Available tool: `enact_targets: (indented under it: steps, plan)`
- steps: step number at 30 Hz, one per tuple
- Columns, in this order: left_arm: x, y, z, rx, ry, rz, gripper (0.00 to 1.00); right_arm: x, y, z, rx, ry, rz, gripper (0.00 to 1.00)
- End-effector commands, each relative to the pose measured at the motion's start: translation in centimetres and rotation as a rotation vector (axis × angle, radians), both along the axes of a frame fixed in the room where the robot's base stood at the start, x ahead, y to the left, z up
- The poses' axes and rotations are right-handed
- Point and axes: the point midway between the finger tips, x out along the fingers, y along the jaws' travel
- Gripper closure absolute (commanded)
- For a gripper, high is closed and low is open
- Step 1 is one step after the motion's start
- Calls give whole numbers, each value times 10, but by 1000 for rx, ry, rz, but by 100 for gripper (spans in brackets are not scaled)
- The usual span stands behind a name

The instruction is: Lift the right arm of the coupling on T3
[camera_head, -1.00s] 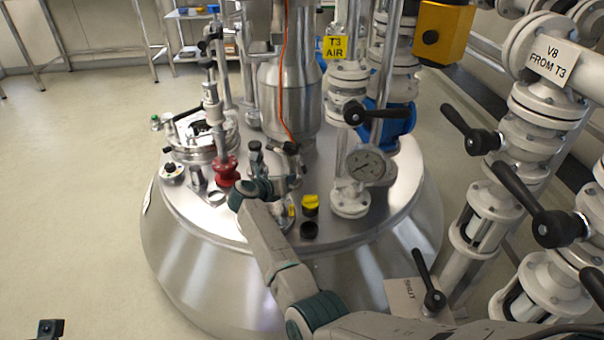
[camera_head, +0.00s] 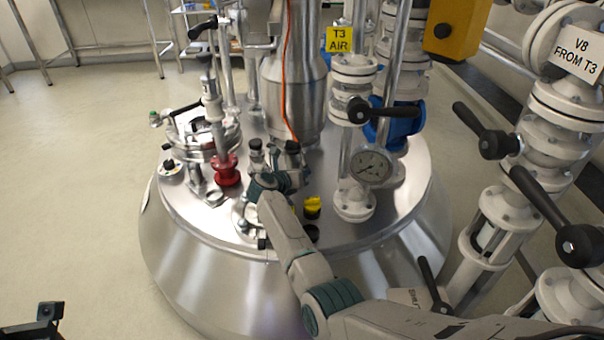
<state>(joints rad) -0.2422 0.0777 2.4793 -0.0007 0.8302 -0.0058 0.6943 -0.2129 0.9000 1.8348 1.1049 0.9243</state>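The T3 tank lid (camera_head: 385,215) is a broad steel dome in the middle of the head view. My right arm reaches in from the lower right over its front. My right gripper (camera_head: 274,182) is at the arm's end, low among the lid fittings, and its fingers are not clear. A steel fitting (camera_head: 246,214) shows just left of my arm. I cannot tell whether it is part of the coupling, which is mostly hidden behind my forearm. A dark part, likely my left gripper (camera_head: 38,322), shows at the lower left corner, far from the tank.
A yellow-topped black fitting (camera_head: 312,207) stands right of my arm. A red fitting (camera_head: 225,171) is left of my gripper. A gauge (camera_head: 371,167) and the T3 AIR valve (camera_head: 355,108) rise behind. V8 piping (camera_head: 550,130) crowds the right. Floor at left is clear.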

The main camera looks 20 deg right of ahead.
Motion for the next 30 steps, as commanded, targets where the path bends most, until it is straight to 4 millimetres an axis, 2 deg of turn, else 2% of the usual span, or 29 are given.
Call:
enact_targets:
  steps: [6, 13, 14, 15, 24, 29, 30]
  plan:
    - [0, 0, 3, 3, 7, -1, 100, -4, -4, 2, -87, 86, -1, 100]
    - [1, 0, -2, 7, 23, -1, 100, -4, -4, 1, -90, 88, 0, 100]
    - [1, 0, -2, 7, 22, -1, 100, -4, -4, 1, -90, 88, 0, 86]
    - [1, 0, -2, 7, 22, -1, 100, -4, -4, 1, -89, 87, -1, 83]
    - [1, 0, -1, 7, 14, -1, 100, -3, -3, 1, -81, 78, 0, 83]
    - [1, 0, -6, 7, 8, -1, 100, 0, 0, -3, 6, -6, 0, 83]
    - [2, 0, 1, 6, 7, -1, 100, -1, 4, 4, 4, -2, 2, 83]
